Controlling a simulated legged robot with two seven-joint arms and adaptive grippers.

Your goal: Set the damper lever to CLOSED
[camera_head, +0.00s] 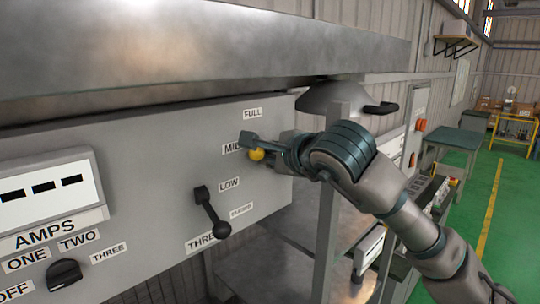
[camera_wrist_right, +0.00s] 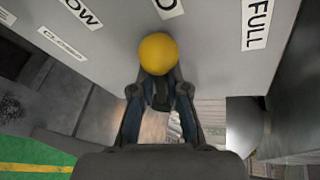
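The damper lever's yellow ball knob (camera_head: 257,155) is beside the MID label (camera_head: 232,148) on the grey panel. My right gripper (camera_head: 262,146) is at this knob. In the right wrist view the yellow knob (camera_wrist_right: 158,54) sits at the tips of my right gripper (camera_wrist_right: 161,84), its fingers reaching both sides of its lower edge. Whether they press on it I cannot tell. The lever's shaft is mostly hidden. The FULL label (camera_head: 252,113) is above, the LOW label (camera_head: 229,184) below, and the small CLOSED label (camera_head: 241,210) lowest. My left gripper is not in view.
A black-knobbed lever (camera_head: 211,212) is on the panel, lower left of the yellow knob. A black rotary switch (camera_head: 64,274) and AMPS display (camera_head: 45,188) are farther left. A metal hood (camera_head: 200,45) overhangs the panel. A grey post (camera_head: 333,200) stands close below my right arm.

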